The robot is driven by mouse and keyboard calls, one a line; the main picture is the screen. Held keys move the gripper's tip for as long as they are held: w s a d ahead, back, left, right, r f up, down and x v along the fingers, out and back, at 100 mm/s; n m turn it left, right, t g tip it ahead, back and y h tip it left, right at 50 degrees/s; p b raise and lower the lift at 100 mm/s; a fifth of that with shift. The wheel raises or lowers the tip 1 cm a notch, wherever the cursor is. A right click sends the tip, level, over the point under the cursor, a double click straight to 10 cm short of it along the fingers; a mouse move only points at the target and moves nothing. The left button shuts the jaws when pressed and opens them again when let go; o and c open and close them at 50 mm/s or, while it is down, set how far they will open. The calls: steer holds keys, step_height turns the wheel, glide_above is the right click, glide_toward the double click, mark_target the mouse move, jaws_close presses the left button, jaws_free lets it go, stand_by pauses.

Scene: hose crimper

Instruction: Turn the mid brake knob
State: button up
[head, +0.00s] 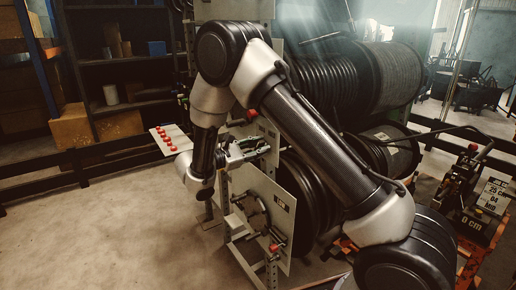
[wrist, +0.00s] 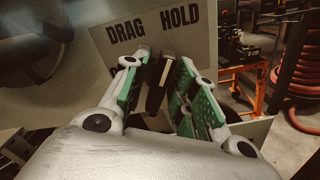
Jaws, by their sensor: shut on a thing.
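My gripper (wrist: 161,66) has green-padded fingers closed on both sides of a dark, narrow brake knob (wrist: 156,92) in the wrist view. The knob stands in front of a pale panel (wrist: 190,40) lettered "DRAG" and "HOLD". Some lettering below "DRAG" is covered by the fingers. In the head view my gripper (head: 250,147) is at the middle level of the reel rack, and the knob itself cannot be made out there. A red-tipped knob (head: 251,115) shows just above my gripper, and another red-tipped knob (head: 274,247) shows on the lower panel (head: 283,188).
Black hose reels (head: 385,75) fill the rack behind my arm. A small panel with several red buttons (head: 171,138) is left of my gripper. A hose machine with signs (head: 470,190) stands at the right. Open concrete floor (head: 90,235) lies at the left.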

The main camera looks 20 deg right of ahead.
stand_by(0.4)
steer(key=o, duration=0.7)
steer(key=shift+a, duration=0.1)
steer(key=v, duration=1.2)
